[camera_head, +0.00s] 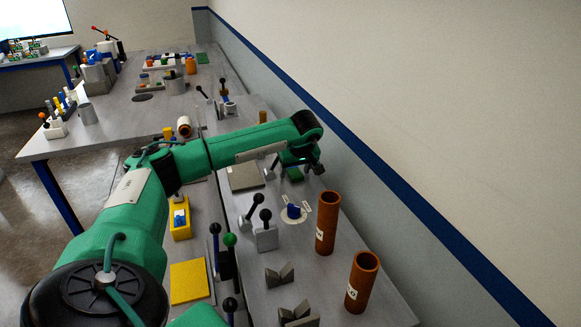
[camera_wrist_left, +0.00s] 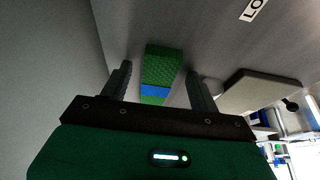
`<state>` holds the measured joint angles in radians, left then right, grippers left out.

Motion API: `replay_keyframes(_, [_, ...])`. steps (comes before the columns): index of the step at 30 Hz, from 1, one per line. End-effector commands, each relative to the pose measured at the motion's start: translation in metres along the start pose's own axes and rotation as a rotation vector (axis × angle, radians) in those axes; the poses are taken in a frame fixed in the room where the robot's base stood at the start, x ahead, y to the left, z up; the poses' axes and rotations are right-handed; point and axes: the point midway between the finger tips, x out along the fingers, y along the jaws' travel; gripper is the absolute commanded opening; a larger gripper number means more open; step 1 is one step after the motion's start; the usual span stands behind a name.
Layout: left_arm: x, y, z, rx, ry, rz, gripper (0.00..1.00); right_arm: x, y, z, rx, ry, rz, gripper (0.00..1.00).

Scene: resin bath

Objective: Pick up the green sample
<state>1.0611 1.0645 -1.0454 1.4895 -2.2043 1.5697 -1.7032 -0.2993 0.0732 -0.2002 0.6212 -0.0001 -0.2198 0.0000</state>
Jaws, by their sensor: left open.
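The green sample (camera_wrist_left: 163,60) is a green block with a blue band, lying on the grey bench in the left wrist view. In the head view a small green part of it (camera_head: 293,175) shows just below my left gripper (camera_head: 304,164), and the arm hides the rest. My left gripper is open and empty. In the left wrist view its two fingers (camera_wrist_left: 160,72) stand on either side of the sample, with a gap to each side. I cannot tell how far the fingertips are above the bench. My right gripper is not in view.
Two upright brown cylinders (camera_head: 328,222) stand at the bench's right edge near the wall. Black-knobbed levers (camera_head: 265,232), a white round piece with a blue part (camera_head: 293,213) and grey V-blocks (camera_head: 279,275) stand nearer. A flat grey plate (camera_head: 245,176) lies left of the gripper.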

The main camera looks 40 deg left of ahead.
Motion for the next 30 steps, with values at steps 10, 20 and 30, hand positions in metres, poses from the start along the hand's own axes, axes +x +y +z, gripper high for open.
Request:
replay_keyframes(10, [-0.001,0.000,0.000,0.000,0.000,0.000,0.13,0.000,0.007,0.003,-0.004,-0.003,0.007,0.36])
replay_keyframes(20, [-0.002,0.000,-0.001,-0.001,0.001,0.001,0.13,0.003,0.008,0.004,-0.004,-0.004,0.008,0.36])
replay_keyframes(30, [-0.021,0.001,0.028,0.005,0.000,0.003,0.13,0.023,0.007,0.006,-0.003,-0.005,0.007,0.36])
